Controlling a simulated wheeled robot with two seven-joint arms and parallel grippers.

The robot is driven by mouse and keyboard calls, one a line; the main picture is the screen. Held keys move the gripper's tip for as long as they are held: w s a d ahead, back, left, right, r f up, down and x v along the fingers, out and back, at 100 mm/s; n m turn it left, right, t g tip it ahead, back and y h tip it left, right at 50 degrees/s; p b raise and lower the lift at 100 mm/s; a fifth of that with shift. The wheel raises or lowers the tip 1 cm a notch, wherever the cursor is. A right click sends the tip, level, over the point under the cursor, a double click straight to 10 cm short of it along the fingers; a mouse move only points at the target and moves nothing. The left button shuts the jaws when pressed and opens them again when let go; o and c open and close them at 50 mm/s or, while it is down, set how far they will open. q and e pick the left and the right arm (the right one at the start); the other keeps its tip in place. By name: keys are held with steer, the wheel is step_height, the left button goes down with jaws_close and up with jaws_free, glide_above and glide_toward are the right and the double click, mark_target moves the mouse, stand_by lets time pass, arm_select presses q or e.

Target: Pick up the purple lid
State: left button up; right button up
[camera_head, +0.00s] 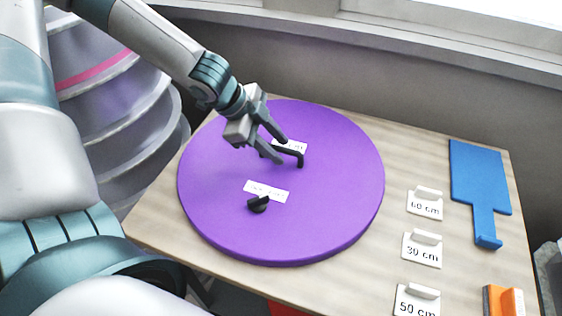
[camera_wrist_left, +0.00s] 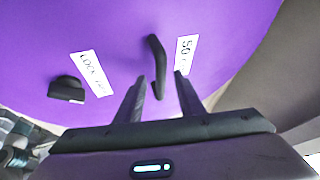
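The purple lid (camera_head: 330,215) is a large round disc lying flat on the wooden table. It carries a black bar handle (camera_head: 291,152) near its middle, a small black knob (camera_head: 258,204) and two white labels. My left gripper (camera_head: 281,151) is over the lid at the handle, its fingers apart. In the left wrist view the purple lid (camera_wrist_left: 220,30) fills the top, and the handle (camera_wrist_left: 157,62) stands just beyond and between the two open fingertips (camera_wrist_left: 162,80). I cannot tell whether the fingers touch it. My right gripper is not in view.
The wooden table (camera_head: 395,170) has white cards marked 60 cm (camera_head: 425,206), 30 cm (camera_head: 422,252) and 50 cm (camera_head: 416,302) on its right. A blue paddle-shaped piece (camera_head: 480,180) lies at the far right, with an orange piece (camera_head: 494,300) at the front corner. A wall and window ledge run behind.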

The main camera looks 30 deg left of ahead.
arm_select(q)
steer(key=shift+f, duration=0.1)
stand_by(0.4)
jaws_close()
steer(key=shift+d, duration=0.1)
stand_by(1.2)
